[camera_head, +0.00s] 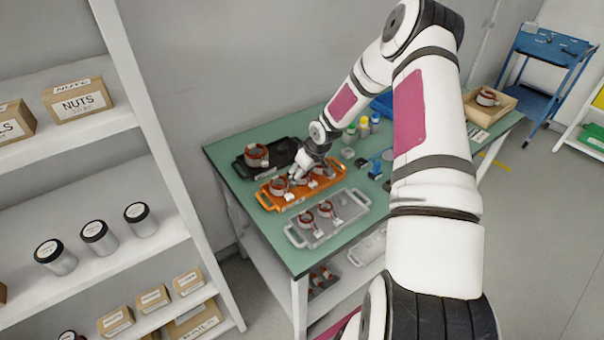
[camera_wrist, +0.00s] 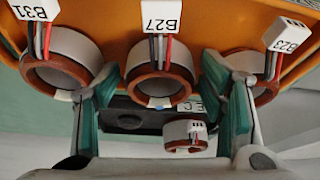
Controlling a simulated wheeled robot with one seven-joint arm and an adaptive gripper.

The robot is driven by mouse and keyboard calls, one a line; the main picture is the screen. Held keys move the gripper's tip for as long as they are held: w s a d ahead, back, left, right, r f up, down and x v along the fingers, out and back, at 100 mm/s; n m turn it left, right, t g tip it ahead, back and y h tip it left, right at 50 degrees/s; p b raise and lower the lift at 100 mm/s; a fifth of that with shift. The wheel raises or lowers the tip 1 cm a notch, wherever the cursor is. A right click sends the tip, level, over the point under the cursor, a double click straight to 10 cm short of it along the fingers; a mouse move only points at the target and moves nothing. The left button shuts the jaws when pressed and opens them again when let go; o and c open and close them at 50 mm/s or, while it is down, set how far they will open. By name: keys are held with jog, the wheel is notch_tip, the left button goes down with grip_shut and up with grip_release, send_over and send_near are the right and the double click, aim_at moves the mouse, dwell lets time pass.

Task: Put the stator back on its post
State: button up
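My gripper (camera_head: 301,172) is over the orange tray (camera_head: 319,189) on the green table, pointing down. In the wrist view its two teal-padded fingers (camera_wrist: 163,112) are spread apart with nothing clamped between them. Three copper-and-white stators with labelled white connectors stand in a row by the orange tray there: B31 (camera_wrist: 62,60), B27 (camera_wrist: 160,75) and B23 (camera_wrist: 255,68). B27 is centred between the fingers, with gaps on both sides. Another stator (camera_wrist: 184,134) shows by the black tray, and in the head view (camera_head: 257,154). I cannot make out an empty post.
A grey tray (camera_head: 341,219) with two stators lies in front of the orange one. The black tray (camera_head: 285,146) is behind it. Bottles (camera_head: 364,125) and blue items stand to the right. A wooden tray (camera_head: 504,104) holding a stator is at the far right end.

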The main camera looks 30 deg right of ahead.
jog(key=shift+r, duration=0.15)
dwell(0.5)
jog(key=shift+r+p, duration=0.85)
jog(key=shift+r, duration=1.5)
jog(key=shift+o, duration=0.3)
jog(key=o, duration=0.5)
jog(key=v, duration=1.2)
